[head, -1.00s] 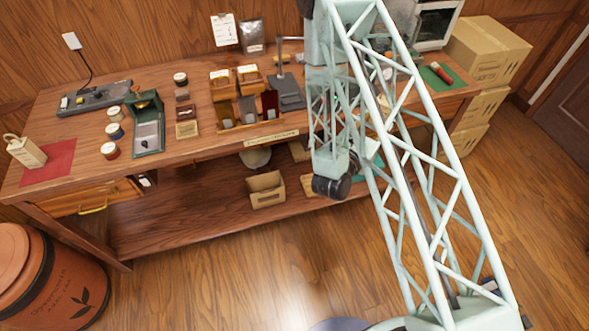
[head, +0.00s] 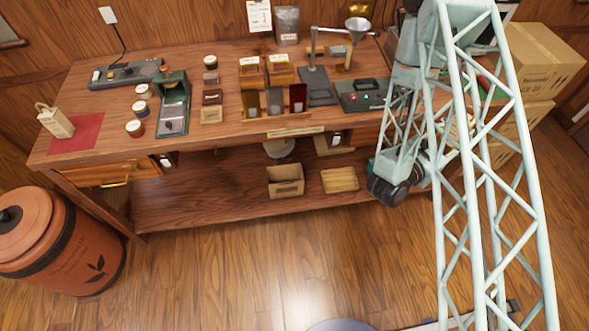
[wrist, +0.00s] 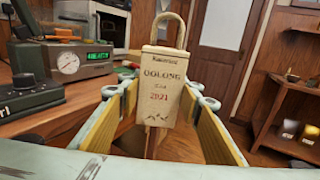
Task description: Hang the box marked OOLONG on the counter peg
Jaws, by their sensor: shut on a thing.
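The cream box marked OOLONG (wrist: 161,92) is in the wrist view, upright, with a loop handle on top. My gripper (wrist: 157,98) has its yellow-lined fingers on either side of it and is shut on it. A thin brown upright piece shows just below the box; I cannot tell what it belongs to. I cannot make out the counter peg for certain. A stand with a horizontal arm (head: 317,60) rises from the back of the counter.
Another cream box with a handle (head: 56,122) stands by a red mat (head: 85,140) at the counter's left. A device with a dial and green display (wrist: 66,62) is left of my gripper in the wrist view. A shelf unit (wrist: 290,95) is right. Cardboard boxes (head: 535,65) stand right.

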